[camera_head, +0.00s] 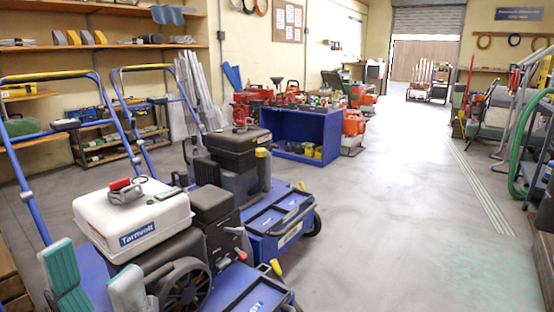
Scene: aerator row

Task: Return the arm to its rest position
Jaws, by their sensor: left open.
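My left gripper (95,268) shows at the lower left edge of the head view. Its two pale green finger pads stand apart, with nothing held between them. It shows in front of the nearest blue machine, which has a white engine cover (133,218) lettered "Tarnvolt" and a red cap on top. I cannot tell the exact gap between the fingers and that machine. The rest of my left arm is out of frame. My right gripper is not in view.
A second blue machine with a black engine (237,148) stands just behind. Blue handlebars (28,192) rise at the left. A blue open cabinet (301,133) stands beyond, and a green hose (524,160) hangs at the right. The grey floor (400,225) is clear in the middle.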

